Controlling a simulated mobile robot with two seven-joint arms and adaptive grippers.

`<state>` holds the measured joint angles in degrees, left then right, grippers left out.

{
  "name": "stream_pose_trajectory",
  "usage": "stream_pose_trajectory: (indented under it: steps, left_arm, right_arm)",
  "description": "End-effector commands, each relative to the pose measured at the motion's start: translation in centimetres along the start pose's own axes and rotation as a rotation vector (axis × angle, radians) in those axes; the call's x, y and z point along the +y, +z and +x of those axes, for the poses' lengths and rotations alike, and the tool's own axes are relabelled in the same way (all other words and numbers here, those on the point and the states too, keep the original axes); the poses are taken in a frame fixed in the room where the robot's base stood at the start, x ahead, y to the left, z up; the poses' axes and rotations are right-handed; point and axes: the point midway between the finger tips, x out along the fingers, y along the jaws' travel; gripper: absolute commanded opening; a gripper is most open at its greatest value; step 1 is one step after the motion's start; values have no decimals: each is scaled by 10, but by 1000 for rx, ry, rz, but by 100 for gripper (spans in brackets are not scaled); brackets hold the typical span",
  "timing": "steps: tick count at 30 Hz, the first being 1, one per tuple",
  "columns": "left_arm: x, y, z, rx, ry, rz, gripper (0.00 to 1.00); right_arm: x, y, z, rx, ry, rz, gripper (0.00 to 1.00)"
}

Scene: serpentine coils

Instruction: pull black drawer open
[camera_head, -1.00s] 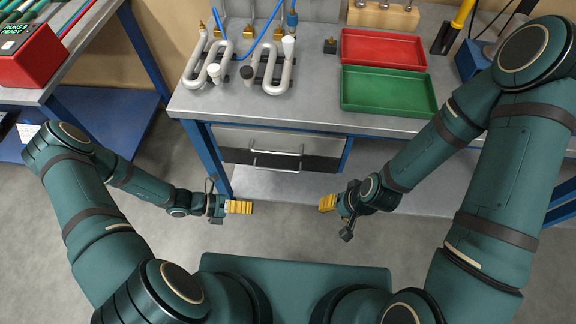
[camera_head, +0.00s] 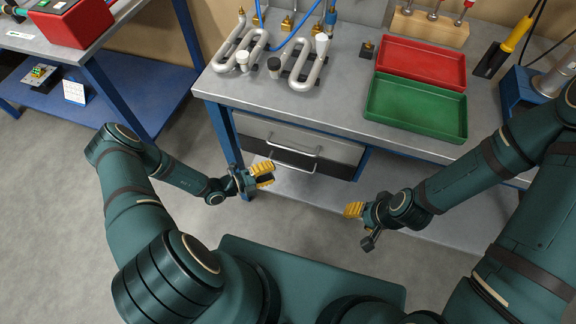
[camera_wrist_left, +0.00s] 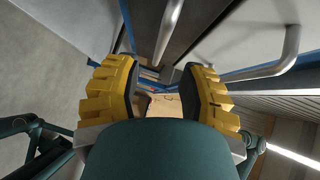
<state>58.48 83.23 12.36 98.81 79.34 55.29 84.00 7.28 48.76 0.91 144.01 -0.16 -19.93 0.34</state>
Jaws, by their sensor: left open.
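The black drawer (camera_head: 335,168) is the lower of two drawers under the workbench and looks shut. Its metal bar handle (camera_head: 296,168) runs across its front. My left gripper (camera_head: 269,175), with yellow ribbed fingers, is open and empty near the left end of this handle. In the left wrist view, the handle (camera_wrist_left: 168,30) shows beyond and between the open fingers (camera_wrist_left: 160,88), apart from them, against the dark drawer front (camera_wrist_left: 192,25). My right gripper (camera_head: 353,210) hangs in front of the bench, right of the drawer; its finger gap is hidden.
A grey drawer (camera_head: 343,150) with its own handle (camera_head: 290,143) is just above. The workbench (camera_head: 215,85) carries pipe coils (camera_head: 300,65), a red tray (camera_head: 425,60) and a green tray (camera_head: 415,108). A blue table leg (camera_head: 222,135) stands left of the drawers. Floor in front is clear.

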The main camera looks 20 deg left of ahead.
Motion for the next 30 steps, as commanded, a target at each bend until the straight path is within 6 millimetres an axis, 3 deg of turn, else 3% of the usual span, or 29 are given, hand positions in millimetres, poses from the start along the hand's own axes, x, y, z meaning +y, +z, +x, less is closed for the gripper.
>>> stream_pose_trajectory:
  steps: [6, 12, 24, 25, 28, 30]
  left_arm:
    - [0, -1, 41, 2, -1, 0, 41]
    - [0, 0, 62, 1, -1, 1, 41]
    - [0, 0, 68, 1, 1, 1, 41]
    - [0, 0, 68, 1, 1, 1, 37]
    - [0, 0, 68, 1, 1, 1, 2]
    - [0, 0, 68, 1, 0, 1, 0]
  right_arm:
    - [2, -1, 4, 2, 0, 0, 47]
    - [2, -1, 5, 3, 0, 0, 47]
    - [2, -1, 6, 4, 0, 0, 47]
    - [2, -1, 6, 4, 0, 0, 47]
    - [2, -1, 6, 4, 0, 0, 47]
    - [2, -1, 6, 4, 0, 0, 47]
